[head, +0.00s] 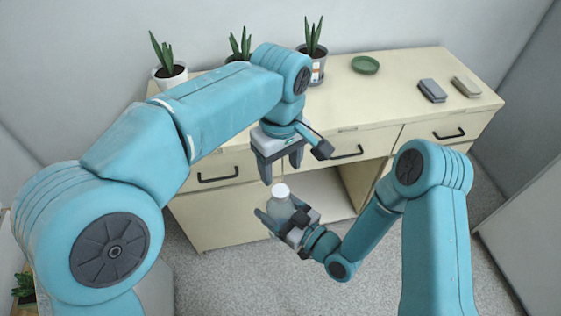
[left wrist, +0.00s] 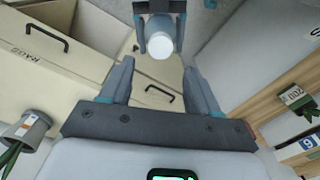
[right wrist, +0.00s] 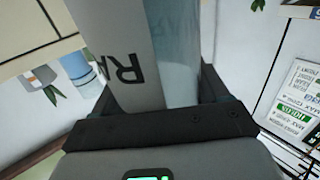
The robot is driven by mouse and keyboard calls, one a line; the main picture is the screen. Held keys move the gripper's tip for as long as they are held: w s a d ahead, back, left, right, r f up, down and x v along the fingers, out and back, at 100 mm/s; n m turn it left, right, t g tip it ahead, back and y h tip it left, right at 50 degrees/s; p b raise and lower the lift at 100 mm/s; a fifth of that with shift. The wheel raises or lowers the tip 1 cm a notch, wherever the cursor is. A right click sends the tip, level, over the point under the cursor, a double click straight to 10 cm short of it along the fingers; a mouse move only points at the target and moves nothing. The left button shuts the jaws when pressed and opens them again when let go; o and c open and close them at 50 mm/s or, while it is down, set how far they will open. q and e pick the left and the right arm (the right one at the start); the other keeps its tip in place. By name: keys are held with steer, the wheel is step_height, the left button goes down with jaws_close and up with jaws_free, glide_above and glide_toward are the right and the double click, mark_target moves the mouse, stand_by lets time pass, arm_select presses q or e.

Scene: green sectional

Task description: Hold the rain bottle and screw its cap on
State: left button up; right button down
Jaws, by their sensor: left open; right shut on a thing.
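The rain bottle (head: 280,208) is clear, with a pale label; the letters "RA" show on it (right wrist: 128,65) in the right wrist view. My right gripper (head: 283,219) is shut on its body and holds it roughly upright in the air before the cabinet. A round white cap (head: 281,190) is at the bottle's top and also shows in the left wrist view (left wrist: 160,46). I cannot tell how tightly it sits. My left gripper (head: 281,174) is open and empty, pointing down just above the cap. In its wrist view (left wrist: 158,68) the cap lies beyond the fingertips.
A cream cabinet (head: 405,110) with drawers stands behind, with an open bay below. On its top are potted plants (head: 170,72), a green dish (head: 365,65) and two small blocks (head: 432,90). The air around the bottle is clear apart from my arms.

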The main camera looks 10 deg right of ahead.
mark_target(281, 190)
arm_select(q)
step_height(281, 190, down, 8)
steer(key=shift+r, duration=0.1)
stand_by(0.4)
steer(key=c, duration=1.1)
steer(key=m, duration=0.9)
steer(key=shift+m, duration=0.3)
steer(key=m, duration=0.8)
steer(key=shift+m, duration=0.3)
steer(key=o, duration=1.2)
steer(key=shift+o, duration=0.2)
